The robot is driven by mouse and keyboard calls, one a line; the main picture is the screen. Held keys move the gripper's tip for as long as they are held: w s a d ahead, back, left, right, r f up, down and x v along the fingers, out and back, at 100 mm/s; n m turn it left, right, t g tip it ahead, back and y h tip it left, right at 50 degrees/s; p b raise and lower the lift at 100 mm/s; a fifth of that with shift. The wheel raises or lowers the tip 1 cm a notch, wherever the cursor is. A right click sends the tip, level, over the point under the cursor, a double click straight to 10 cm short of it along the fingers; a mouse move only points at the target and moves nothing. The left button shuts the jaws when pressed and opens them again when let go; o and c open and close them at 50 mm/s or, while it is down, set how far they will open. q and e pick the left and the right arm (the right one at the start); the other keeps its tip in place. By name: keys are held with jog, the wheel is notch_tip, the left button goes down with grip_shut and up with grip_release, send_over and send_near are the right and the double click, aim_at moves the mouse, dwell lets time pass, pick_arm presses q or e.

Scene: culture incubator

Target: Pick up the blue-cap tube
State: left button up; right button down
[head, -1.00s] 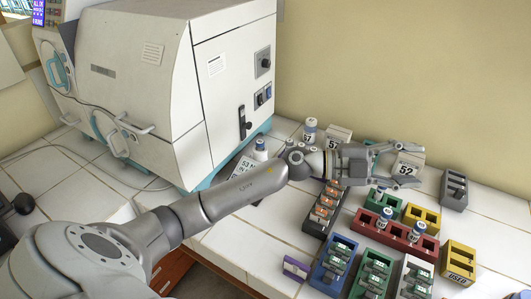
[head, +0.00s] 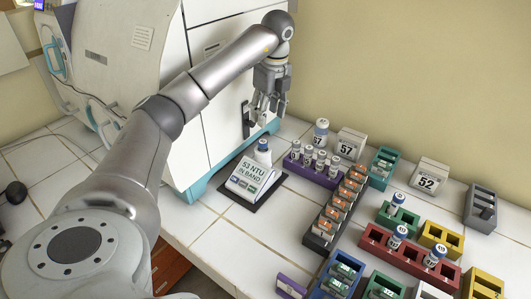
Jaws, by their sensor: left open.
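Several tubes have blue caps. One (head: 263,153) stands upright in the small dark-based stand whose display reads "53 NTU IN BAND" (head: 250,180). Another larger one (head: 321,132) stands on the counter beside the "57" block. Two (head: 398,236) (head: 434,254) stand in the red rack (head: 378,244), and one (head: 395,203) stands in the green rack (head: 410,218). My right gripper is not in view.
The large white incubator (head: 140,80) stands behind my left arm. A purple rack (head: 313,170) of several tubes and a dark rack (head: 333,225) with orange items lie to the right. "57" (head: 350,143) and "52" (head: 428,177) blocks stand near the wall. White tiles left of the stand are clear.

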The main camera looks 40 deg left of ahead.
pick_arm(q)
send_over(263, 141)
jog(key=d, duration=0.1)
notch_tip(263, 141, down, 5)
jog(key=shift+f+p, duration=0.1)
jog(key=shift+p, duration=0.25)
jog(key=f+p, duration=0.1)
jog(key=f, duration=0.3)
jog(key=shift+s+a+p, duration=0.1)
jog(key=shift+a+p, duration=0.25)
jog(key=shift+a, duration=0.05)
jog(key=shift+f, duration=0.45)
jog(key=c, duration=0.4)
grip_shut()
